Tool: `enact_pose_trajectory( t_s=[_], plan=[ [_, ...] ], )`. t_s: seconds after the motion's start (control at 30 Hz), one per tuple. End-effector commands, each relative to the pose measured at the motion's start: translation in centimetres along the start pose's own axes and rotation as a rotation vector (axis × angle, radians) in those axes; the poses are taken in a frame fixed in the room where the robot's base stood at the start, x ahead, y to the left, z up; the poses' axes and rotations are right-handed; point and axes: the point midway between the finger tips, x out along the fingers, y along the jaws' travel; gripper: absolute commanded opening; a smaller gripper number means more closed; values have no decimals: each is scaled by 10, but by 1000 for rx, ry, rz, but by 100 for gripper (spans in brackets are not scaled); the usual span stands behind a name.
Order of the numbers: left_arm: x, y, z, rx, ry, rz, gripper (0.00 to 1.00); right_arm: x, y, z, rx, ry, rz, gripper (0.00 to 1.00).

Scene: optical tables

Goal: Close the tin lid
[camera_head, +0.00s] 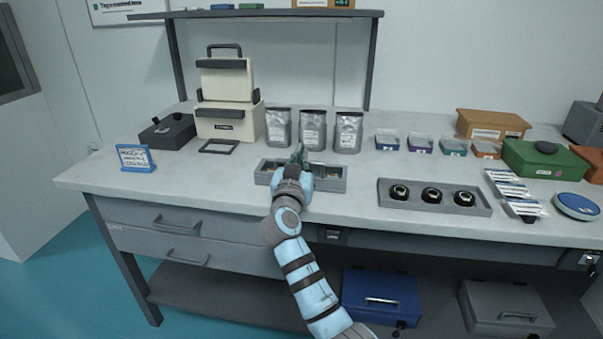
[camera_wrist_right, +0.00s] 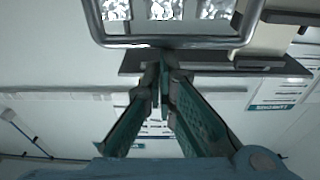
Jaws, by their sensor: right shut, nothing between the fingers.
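A round blue tin (camera_head: 577,206) sits at the right end of the table. From here I cannot tell whether its lid is fully closed. My right gripper (camera_head: 299,153) is over the grey compartment tray near the table's middle, far to the left of the tin. In the right wrist view its green fingers (camera_wrist_right: 161,70) come together at the tips, shut with nothing between them. The tin is not recognisable in the wrist view. My left gripper is not in view.
The grey compartment tray (camera_head: 333,184) is partly hidden by my right arm. A tray with three black round parts (camera_head: 433,209) and several blue-white packets (camera_head: 513,191) lie between my gripper and the tin. Silver pouches (camera_head: 312,131) stand behind. A green box (camera_head: 543,160) stands behind the tin.

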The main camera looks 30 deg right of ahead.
Motion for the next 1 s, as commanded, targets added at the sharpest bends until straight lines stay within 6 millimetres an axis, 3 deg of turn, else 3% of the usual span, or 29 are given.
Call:
enact_pose_trajectory(
  t_s=[0.03,0.27,0.67,0.77,0.93,1.0],
  plan=[
    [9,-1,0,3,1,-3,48,-1,0,5,1,10,0,0],
    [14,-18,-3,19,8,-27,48,-3,-2,1,2,32,-3,0],
    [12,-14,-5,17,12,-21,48,-2,-3,-1,2,32,-5,0],
    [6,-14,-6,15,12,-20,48,0,-3,-10,1,32,-6,0],
    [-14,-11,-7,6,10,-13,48,10,-4,-44,3,34,-8,0],
    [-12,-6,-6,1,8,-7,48,-11,-5,-38,5,28,-12,0]
  ],
)
